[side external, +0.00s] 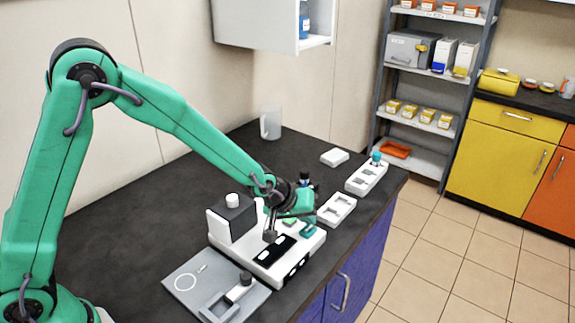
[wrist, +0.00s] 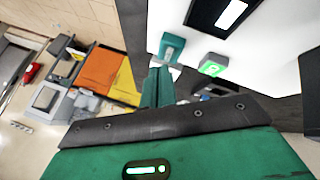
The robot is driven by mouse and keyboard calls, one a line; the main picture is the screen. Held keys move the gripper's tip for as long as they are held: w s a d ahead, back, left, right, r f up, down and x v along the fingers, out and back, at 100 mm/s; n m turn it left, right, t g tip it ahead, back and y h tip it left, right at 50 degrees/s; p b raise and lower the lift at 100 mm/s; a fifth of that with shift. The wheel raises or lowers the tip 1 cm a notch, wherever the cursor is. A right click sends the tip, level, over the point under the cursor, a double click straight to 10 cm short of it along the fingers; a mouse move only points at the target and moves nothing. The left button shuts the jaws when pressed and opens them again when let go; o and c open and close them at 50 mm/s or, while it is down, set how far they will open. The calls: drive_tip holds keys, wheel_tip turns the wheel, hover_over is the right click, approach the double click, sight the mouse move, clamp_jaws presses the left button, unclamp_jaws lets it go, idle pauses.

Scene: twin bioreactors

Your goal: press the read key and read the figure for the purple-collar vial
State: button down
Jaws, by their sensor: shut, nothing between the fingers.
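A white instrument (side external: 312,246) with dark display panels (side external: 275,250) stands on the dark bench. Its green key (wrist: 213,65), marked with a pale symbol, shows in the wrist view. A dark panel with a lit white strip (wrist: 231,13) is above the key there; I cannot read a figure on it. My gripper (side external: 308,228) is shut and empty over the instrument's far end. In the wrist view its fingertips (wrist: 171,47) appear left of the key; contact cannot be told. A dark-capped vial (side external: 304,179) stands behind my gripper, partly hidden. I cannot make out a purple collar.
White racks (side external: 336,210) lie beyond the instrument, one holding a teal-capped vial (side external: 376,158). A mug (side external: 271,122) stands at the back. A grey plate (side external: 190,283) lies in front of the instrument. The bench's left side is clear.

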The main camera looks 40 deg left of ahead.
sight(306, 231)
drive_tip(key=shift+f, duration=0.85)
idle(1.1)
drive_tip(key=shift+r, duration=0.85)
drive_tip(key=shift+r, duration=0.1)
drive_tip(key=shift+r, duration=2.4)
